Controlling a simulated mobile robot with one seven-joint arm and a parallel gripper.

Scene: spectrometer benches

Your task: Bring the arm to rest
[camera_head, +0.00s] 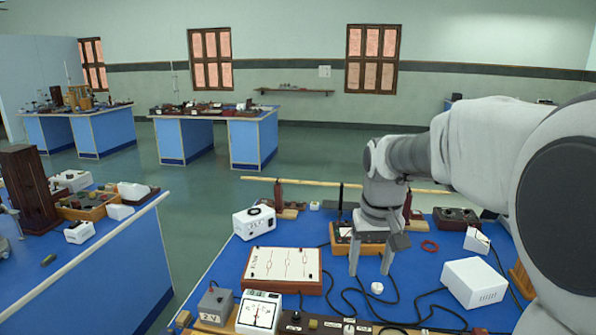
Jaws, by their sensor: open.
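My arm comes in from the right edge and reaches over the blue bench (218,268). My gripper (370,272) hangs at its end, pointing down, with its two fingers apart and nothing visible between them. It is over the middle of the bench, in front of a wooden-framed instrument (343,240) that it partly hides. A small white knob-like piece (377,288) shows just below the fingertips. I cannot tell how high the fingers are above the bench.
A white switch board (283,264) lies left of my gripper; a white box (474,282) stands right. A meter (259,312) and black cables are in front. A long wooden rod (310,182) runs behind. Another bench (110,270) stands left, with open floor beyond.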

